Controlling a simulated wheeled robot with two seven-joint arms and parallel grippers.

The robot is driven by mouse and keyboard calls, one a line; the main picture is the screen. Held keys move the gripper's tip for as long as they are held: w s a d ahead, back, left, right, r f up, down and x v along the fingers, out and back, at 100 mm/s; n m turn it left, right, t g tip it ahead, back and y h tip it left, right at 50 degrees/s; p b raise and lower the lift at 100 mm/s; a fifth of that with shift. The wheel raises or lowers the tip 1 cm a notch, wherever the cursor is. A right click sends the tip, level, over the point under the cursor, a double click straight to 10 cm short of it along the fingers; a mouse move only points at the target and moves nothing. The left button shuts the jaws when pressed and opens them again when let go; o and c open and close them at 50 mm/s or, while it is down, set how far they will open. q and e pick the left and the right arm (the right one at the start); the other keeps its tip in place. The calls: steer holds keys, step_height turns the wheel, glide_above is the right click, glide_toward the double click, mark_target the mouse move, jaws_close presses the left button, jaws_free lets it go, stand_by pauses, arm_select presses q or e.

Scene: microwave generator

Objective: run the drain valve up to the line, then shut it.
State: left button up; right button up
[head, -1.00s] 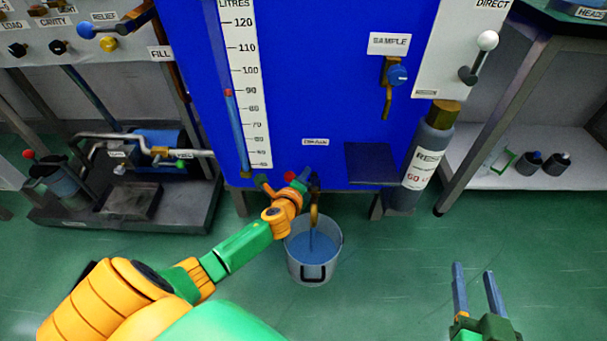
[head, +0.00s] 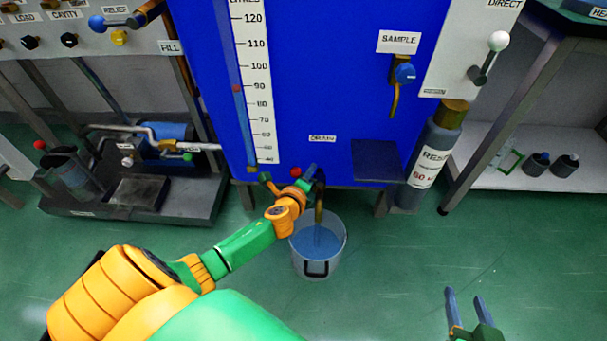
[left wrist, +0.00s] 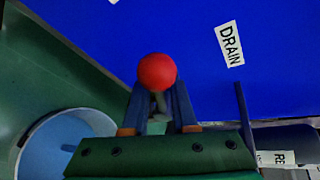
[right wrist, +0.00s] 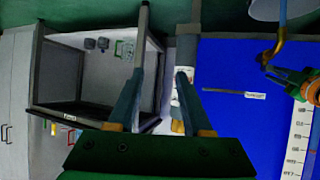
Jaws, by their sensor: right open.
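The drain valve handle ends in a red knob (head: 296,172), below the DRAIN label (head: 322,138) on the blue tank. My left gripper (head: 310,177) is at this handle. In the left wrist view the red knob (left wrist: 157,71) stands between the left fingers (left wrist: 158,105), which look closed around its lever. A brown spout (head: 319,200) lets a thin stream fall into a clear bucket (head: 306,268) that holds blue liquid. I cannot make out a line on the bucket. My right gripper (head: 467,310) is open and empty over the floor at right.
A sight gauge (head: 238,120) with a litre scale has a red mark just under 90. A sample valve (head: 404,74), a dark cylinder (head: 432,150) and a shelf (head: 540,180) are at right. A pump tray (head: 190,205) is at left. The floor at right is clear.

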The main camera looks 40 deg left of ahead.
arm_select(q)
steer(key=p+v, duration=0.2)
steer(key=v, duration=0.3)
steer(key=shift+s+d+r, duration=0.1)
steer(key=shift+s+r, duration=0.05)
steer(key=shift+s, duration=0.2)
arm_select(e)
steer(key=s+d+f+g+h, duration=0.1)
steer(key=s+d+f+g, duration=0.2)
steer(key=s+f+g, duration=0.5)
steer(key=s+f, duration=0.1)
steer(key=s, duration=0.3)
steer(key=shift+d+f+h, duration=0.15)
steer(key=shift+d+h, duration=0.1)
steer(key=shift+h, duration=0.15)
arm_select(q)
steer(key=shift+p, duration=0.3)
